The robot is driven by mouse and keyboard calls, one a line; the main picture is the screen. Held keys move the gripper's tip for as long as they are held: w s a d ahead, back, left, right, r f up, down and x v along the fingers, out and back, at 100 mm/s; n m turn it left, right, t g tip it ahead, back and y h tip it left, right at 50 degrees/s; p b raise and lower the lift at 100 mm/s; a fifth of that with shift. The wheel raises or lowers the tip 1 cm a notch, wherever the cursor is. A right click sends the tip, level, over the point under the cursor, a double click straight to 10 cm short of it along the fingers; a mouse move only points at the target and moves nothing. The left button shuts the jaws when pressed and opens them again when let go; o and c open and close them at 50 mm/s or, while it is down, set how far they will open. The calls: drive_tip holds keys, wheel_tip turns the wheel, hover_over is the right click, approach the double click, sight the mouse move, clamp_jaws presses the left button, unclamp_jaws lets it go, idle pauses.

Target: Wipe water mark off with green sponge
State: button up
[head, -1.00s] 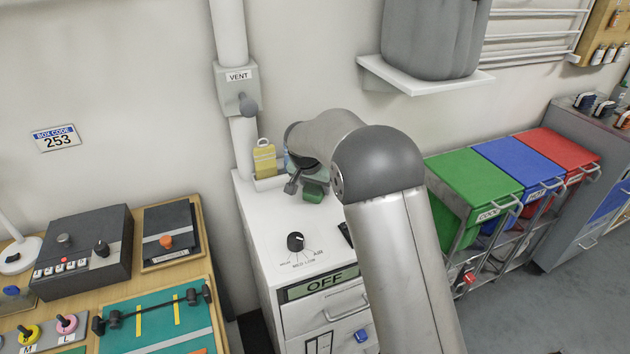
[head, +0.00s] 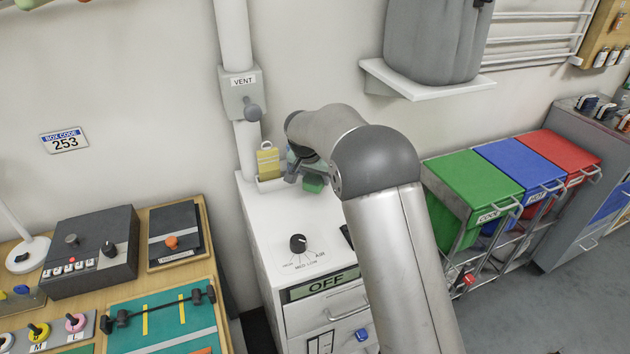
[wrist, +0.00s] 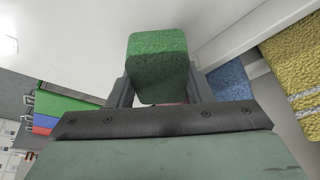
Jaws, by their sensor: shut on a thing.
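The green sponge (wrist: 158,66) is between the two fingers of my gripper (wrist: 160,92) in the wrist view, and the gripper is shut on it. In the head view the green sponge (head: 314,184) shows below my gripper (head: 303,172), over the back of the white cabinet top (head: 268,222). I cannot tell whether the sponge touches anything beneath. The water mark is not visible in either view; my arm hides part of the cabinet top.
A yellow item (head: 267,162) stands at the cabinet's back left; a blue one (wrist: 230,80) shows beside my gripper in the wrist view. A dial (head: 298,243) and an OFF display (head: 325,283) are at the front. A vent pipe (head: 232,35) rises behind.

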drive_tip(key=shift+r+p, duration=1.1)
drive_tip(key=shift+r, duration=1.4)
drive_tip(key=shift+d, duration=0.1)
